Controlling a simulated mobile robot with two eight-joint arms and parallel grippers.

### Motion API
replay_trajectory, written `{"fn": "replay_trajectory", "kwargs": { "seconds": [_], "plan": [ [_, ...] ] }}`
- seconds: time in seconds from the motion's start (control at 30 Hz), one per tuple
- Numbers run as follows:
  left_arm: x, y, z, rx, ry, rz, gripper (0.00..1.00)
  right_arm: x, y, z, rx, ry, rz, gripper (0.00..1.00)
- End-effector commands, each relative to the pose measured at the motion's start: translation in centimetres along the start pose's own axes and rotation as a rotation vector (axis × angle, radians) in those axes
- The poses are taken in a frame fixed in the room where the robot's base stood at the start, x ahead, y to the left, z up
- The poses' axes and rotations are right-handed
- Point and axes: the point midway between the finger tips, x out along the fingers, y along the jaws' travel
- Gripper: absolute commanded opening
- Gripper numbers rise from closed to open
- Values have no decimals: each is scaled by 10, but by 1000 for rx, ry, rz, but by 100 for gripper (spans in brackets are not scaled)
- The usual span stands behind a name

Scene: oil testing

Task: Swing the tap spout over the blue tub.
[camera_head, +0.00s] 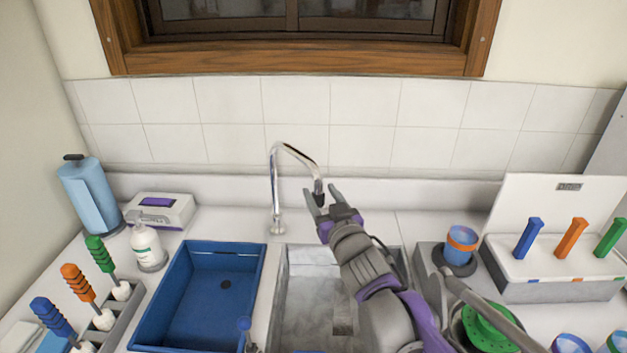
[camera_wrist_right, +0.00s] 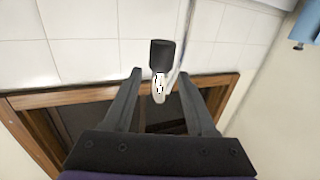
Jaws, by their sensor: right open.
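The tap (camera_head: 274,190) is a chrome gooseneck standing behind the gap between the blue tub and the grey sink. Its spout arches to the right and ends in a black nozzle (camera_head: 319,197) on the grey sink's side. The blue tub (camera_head: 255,290) is left of the sink and looks empty. My right gripper (camera_head: 322,191) is open, its two fingers on either side of the nozzle. In the right wrist view the black nozzle (camera_wrist_right: 162,55) shows between the open fingertips; I cannot tell whether they touch it. My left gripper is not in view.
The grey sink (camera_head: 300,265) lies under my right arm. A white bottle (camera_head: 148,248), a paper roll (camera_head: 88,198) and a rack of coloured-handled tools (camera_head: 122,318) stand left. An orange-banded cup (camera_head: 461,243) and a tool box (camera_head: 555,285) stand right. The tiled wall (camera_head: 300,105) is behind.

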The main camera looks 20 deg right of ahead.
Motion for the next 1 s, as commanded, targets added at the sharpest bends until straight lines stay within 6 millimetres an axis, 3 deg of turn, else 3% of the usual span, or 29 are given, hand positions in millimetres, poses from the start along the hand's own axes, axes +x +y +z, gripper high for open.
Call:
{"fn": "replay_trajectory", "kwargs": {
  "seconds": [0.1, 0.3, 0.73, 1.0],
  "plan": [
    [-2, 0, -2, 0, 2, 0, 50, 21, 0, -1, 2, 0, -1, 57],
    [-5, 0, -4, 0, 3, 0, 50, 45, 0, -1, 1, 0, 0, 57],
    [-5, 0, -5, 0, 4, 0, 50, 54, 0, 0, 0, 0, 0, 57],
    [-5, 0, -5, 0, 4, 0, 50, 54, 0, 0, 0, 0, 0, 10]
  ]
}}
